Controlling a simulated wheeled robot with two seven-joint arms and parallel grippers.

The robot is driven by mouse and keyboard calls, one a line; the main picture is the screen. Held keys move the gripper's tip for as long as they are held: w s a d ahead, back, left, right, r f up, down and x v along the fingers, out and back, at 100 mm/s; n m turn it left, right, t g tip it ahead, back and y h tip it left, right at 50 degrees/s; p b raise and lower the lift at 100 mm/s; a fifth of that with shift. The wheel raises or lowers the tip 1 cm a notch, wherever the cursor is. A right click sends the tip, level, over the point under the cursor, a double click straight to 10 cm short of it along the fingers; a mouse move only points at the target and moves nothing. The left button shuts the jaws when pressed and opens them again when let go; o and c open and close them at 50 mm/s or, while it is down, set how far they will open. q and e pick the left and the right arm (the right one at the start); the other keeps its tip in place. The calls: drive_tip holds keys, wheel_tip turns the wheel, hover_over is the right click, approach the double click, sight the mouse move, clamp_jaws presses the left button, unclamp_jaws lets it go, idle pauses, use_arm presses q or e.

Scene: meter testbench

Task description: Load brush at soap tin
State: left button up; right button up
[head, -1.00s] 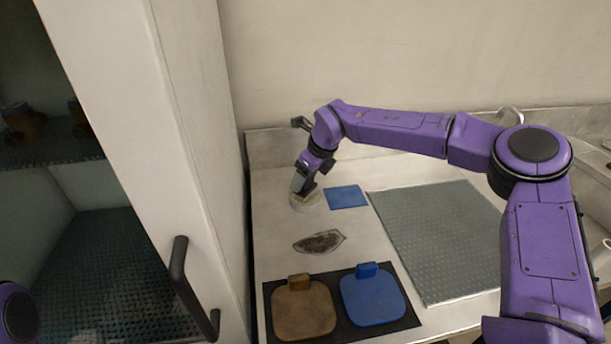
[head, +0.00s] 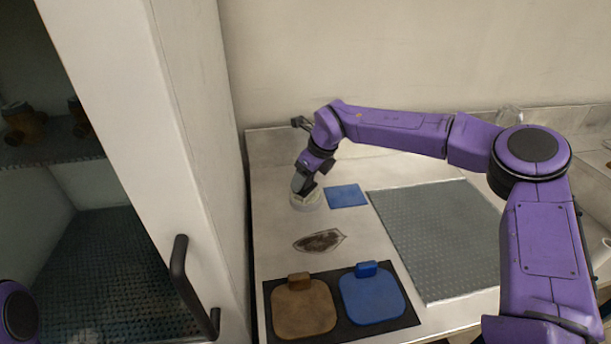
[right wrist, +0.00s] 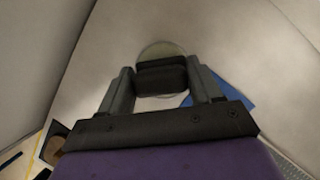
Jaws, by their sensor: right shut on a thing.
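The soap tin (head: 308,203) is a pale round tin at the back left of the counter, and part of it also shows in the right wrist view (right wrist: 158,49). My right gripper (head: 302,190) points down at the tin. In the right wrist view its fingers (right wrist: 163,78) are shut on a dark block, which I take to be the brush (right wrist: 161,72). The brush lies over the tin and hides much of it. I cannot tell whether its bristles touch the soap. My left gripper is not in view; only a piece of my left arm shows.
A blue square pad (head: 347,196) lies right of the tin. Brown (head: 304,309) and blue (head: 373,298) plates sit on a black mat. A grey ribbed mat (head: 440,240) lies right; a cabinet door (head: 150,150) stands close on the left.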

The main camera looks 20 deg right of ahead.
drive_tip(key=shift+f, duration=0.15)
wheel_tip(320, 180, up, 7)
drive_tip(key=p, duration=0.6)
idle(0.3)
idle(0.4)
